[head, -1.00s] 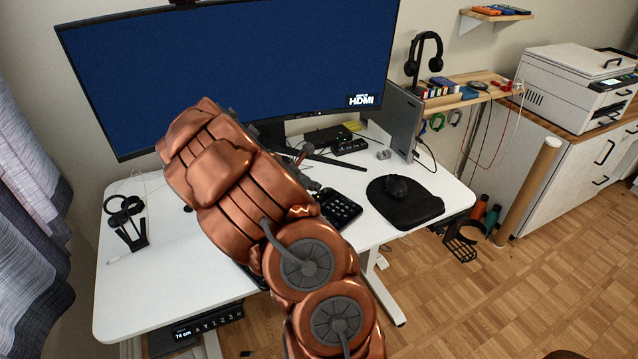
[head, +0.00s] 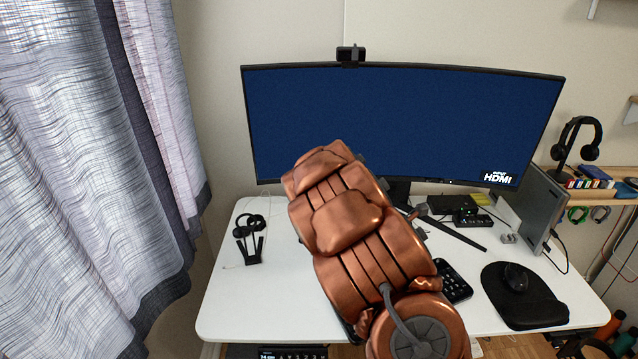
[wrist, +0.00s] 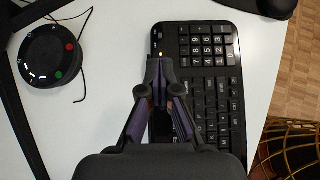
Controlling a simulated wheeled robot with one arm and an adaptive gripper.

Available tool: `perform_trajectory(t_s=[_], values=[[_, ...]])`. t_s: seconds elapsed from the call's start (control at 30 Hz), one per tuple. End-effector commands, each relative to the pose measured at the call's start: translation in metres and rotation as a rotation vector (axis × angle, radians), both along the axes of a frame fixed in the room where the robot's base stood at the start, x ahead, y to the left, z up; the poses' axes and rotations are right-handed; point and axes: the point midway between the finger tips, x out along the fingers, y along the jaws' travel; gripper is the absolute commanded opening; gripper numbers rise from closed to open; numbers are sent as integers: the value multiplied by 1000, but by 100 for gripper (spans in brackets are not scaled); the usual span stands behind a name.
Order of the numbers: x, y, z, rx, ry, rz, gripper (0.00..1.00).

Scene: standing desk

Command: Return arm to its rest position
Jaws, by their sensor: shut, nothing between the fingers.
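My copper-coloured arm reaches up over the white desk (head: 225,300) in the head view and hides its middle. In the wrist view my gripper (wrist: 160,62) points down over the black keyboard (wrist: 210,65). Its fingers come together at the tips with nothing between them. I cannot tell the exact height above the keys. In the head view the gripper is hidden behind my arm. Only the number-pad end of the keyboard shows there, to the right of the arm.
A wide blue monitor (head: 400,125) stands behind my arm. A mouse (head: 515,277) on a black pad (head: 525,300) lies at the right. A black stand (head: 249,246) is at the left. The wrist view shows a round black puck (wrist: 50,55). A curtain (head: 95,150) hangs at far left.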

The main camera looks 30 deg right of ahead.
Motion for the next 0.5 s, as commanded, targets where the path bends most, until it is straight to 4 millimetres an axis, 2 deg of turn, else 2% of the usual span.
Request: perform_trajectory(t_s=[0.17, 0.27, 0.37, 0.5], values=[[0, 1, 2, -1, -5, -5, 0], [-3, 5, 11, -5, -36, -37, 0], [-10, 17, 28, -11, -100, -112, 0], [-28, 43, 57, -9, -225, -263, 0]])
